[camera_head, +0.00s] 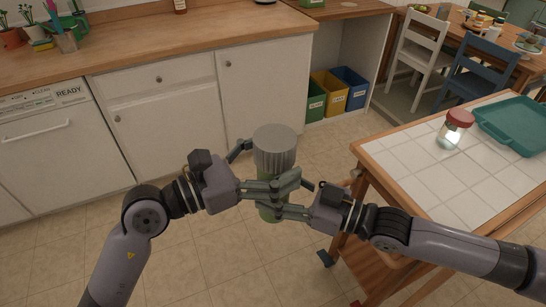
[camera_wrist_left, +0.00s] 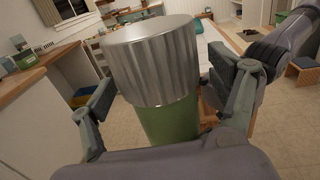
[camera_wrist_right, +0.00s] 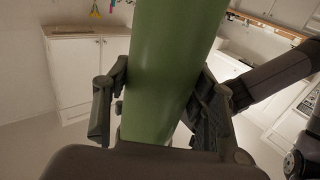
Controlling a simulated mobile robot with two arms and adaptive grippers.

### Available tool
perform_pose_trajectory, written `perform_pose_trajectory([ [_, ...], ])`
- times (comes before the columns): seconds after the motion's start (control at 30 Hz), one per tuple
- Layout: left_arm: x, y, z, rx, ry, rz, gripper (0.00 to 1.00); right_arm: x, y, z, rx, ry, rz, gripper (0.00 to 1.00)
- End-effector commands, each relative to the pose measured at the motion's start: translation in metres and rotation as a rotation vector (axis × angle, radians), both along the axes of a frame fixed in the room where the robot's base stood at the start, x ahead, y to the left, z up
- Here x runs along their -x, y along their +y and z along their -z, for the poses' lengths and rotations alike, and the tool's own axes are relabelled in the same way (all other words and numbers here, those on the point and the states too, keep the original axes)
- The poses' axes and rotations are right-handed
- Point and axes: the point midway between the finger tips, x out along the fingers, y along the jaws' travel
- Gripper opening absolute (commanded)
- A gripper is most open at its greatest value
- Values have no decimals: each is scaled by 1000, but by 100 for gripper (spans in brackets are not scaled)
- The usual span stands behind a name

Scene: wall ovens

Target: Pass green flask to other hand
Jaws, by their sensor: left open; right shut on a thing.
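The green flask (camera_head: 268,211) with a ribbed silver cap (camera_head: 275,146) is upright in mid-air between my two grippers in the head view. My right gripper (camera_head: 280,199) is shut on the green body, and its fingers press both sides of the flask in the right wrist view (camera_wrist_right: 160,95). My left gripper (camera_head: 258,170) is open around the upper part of the flask. In the left wrist view, its fingers (camera_wrist_left: 165,110) stand on either side of the flask, with gaps beside the silver cap (camera_wrist_left: 150,55) and green body.
A tiled cart (camera_head: 420,165) at right holds a jar with a red lid (camera_head: 457,126) and a teal tray (camera_head: 515,124). A wooden counter (camera_head: 150,50) with white cabinets stands behind. Coloured bins (camera_head: 330,94) sit under it. Floor between is clear.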

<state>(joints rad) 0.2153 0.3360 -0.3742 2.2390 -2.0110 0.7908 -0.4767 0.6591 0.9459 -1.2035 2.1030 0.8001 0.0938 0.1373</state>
Motion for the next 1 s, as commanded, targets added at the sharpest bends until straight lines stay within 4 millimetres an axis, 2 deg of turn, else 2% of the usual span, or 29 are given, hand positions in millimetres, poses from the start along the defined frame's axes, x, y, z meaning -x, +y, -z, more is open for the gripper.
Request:
perform_pose_trajectory([
  [0.1,0,0,0,0,0,0,82,0,0,-2,-3,-3,-1,11],
  [0.97,0,0,0,0,0,0,25,0,0,-2,-3,-3,-1,11],
  [1.0,0,0,-1,2,-2,0,25,0,0,-2,-3,-3,-1,54],
])
